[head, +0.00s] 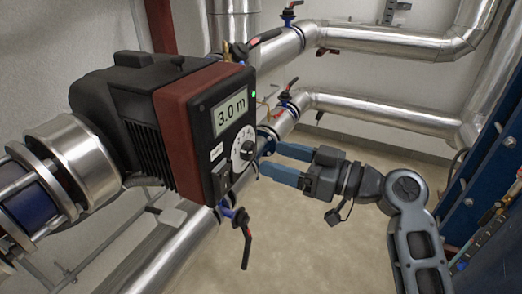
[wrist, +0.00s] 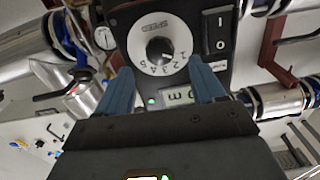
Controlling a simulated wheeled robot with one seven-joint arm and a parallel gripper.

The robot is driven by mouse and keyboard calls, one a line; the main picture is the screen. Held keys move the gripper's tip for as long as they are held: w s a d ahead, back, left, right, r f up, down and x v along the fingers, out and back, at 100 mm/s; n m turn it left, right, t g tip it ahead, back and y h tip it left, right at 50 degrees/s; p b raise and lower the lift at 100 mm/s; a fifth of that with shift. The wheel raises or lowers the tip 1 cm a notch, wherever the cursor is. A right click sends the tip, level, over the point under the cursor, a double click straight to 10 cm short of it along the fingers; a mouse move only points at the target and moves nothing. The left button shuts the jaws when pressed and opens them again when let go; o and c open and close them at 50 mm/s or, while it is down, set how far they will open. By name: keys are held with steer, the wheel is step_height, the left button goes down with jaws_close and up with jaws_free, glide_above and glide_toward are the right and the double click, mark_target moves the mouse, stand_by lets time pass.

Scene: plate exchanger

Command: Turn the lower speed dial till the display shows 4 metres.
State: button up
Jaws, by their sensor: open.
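The speed dial (head: 246,149) is a black knob on a white numbered ring, on the black front of the pump's red and black head. In the wrist view (wrist: 160,66) the knob lies between and just beyond the fingertips, apparently untouched.
A black rocker switch (wrist: 218,32) marked I and O sits beside the dial. A green light (head: 253,94) glows by the display. Silver pipes with red-handled valves (head: 265,38) run behind; a valve lever (head: 246,240) hangs below the pump. Floor to the right is clear.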

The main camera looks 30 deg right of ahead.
mark_target(252, 151)
steer(key=shift+x, duration=2.25)
steer(key=c, duration=1.1)
